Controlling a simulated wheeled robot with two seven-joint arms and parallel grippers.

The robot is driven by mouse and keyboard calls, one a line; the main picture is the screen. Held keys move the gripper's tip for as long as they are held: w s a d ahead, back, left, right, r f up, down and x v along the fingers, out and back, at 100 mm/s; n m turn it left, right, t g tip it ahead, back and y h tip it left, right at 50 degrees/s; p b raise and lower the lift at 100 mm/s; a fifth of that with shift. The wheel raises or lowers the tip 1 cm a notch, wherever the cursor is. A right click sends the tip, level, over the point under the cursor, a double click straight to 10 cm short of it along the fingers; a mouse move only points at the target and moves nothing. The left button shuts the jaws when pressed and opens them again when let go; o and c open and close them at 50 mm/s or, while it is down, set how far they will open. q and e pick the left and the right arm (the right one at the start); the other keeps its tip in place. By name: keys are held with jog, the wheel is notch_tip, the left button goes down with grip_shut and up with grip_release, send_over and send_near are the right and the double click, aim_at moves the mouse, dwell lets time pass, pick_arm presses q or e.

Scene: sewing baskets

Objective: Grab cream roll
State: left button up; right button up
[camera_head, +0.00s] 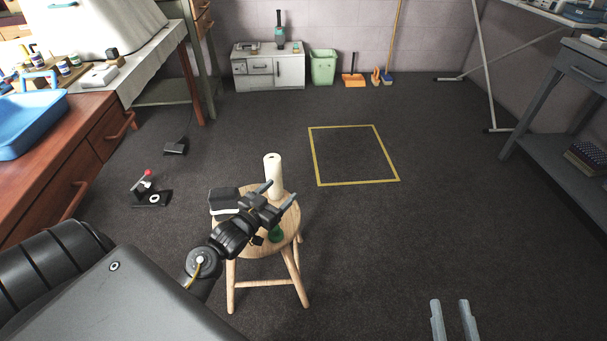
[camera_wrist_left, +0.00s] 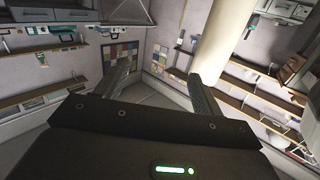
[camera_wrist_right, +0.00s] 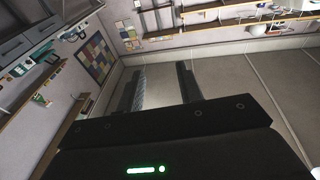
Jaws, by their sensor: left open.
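The cream roll (camera_head: 273,175) stands upright on a round wooden stool (camera_head: 283,232). My left gripper (camera_head: 281,193) is over the stool with its fingers open, close to the lower part of the roll. In the left wrist view the roll (camera_wrist_left: 225,40) rises beside the right-hand finger of my left gripper (camera_wrist_left: 160,85); it does not appear between the fingers. Whether that finger touches the roll I cannot tell. My right gripper (camera_head: 453,318) is at the bottom right of the head view, apart from the stool. Its fingers are apart and empty in the right wrist view (camera_wrist_right: 160,88).
A dark and white object (camera_head: 224,200) sits on the stool left of my left gripper. A yellow square outline (camera_head: 358,183) marks the clear floor behind. A workbench (camera_head: 60,165) stands at left.

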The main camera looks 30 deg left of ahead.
pick_arm(q)
jog(key=n+y+b, duration=0.1)
jog(key=n+y, duration=0.1)
send_near(276, 159)
jog(key=w, duration=0.1)
jog(key=w+f, duration=0.1)
jog(key=w, duration=0.1)
jog(key=w+b, duration=0.1)
jog(key=w, duration=0.1)
jog(key=shift+w+a+f, duration=0.25)
jog(key=shift+a, duration=0.05)
jog(key=w+b, duration=0.1)
jog(key=w, duration=0.1)
jog(key=w+a+b, duration=0.1)
jog(key=w, duration=0.2)
jog(key=shift+w, duration=0.15)
jog(key=c, duration=1.4)
pick_arm(e)
jog(key=s+d+r+t+y, duration=0.2)
jog(key=s+d+r+t, duration=0.1)
jog(key=r+t, duration=0.4)
notch_tip(276, 159, up, 2)
jog(key=shift+s+d+r+m, duration=0.25)
jog(key=shift+s+d+m, duration=0.05)
jog(key=shift+d, duration=0.35)
pick_arm(q)
jog(key=shift+r, duration=0.1)
